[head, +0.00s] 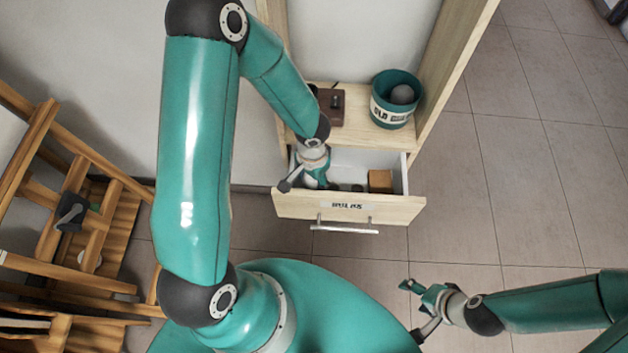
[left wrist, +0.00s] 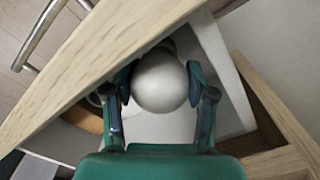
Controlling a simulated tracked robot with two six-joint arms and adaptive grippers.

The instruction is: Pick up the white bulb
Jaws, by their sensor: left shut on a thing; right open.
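The white bulb (left wrist: 160,82) shows in the left wrist view, between the two fingers of my left gripper (left wrist: 162,90). The fingers are shut on it from both sides. In the head view my left gripper (head: 318,182) reaches down into the open drawer (head: 290,206) labelled for bulbs, and the arm hides the bulb there. The drawer front lies close beside the gripper in the wrist view. My right gripper (head: 420,300) is open and empty, over the floor at the lower right of the head view.
A small brown box (head: 380,180) sits in the drawer's right part. A teal bin (head: 393,108) with a grey round object stands on the shelf above, beside a dark brown block (head: 331,106). Wooden stairs or frames (head: 60,220) stand at the left.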

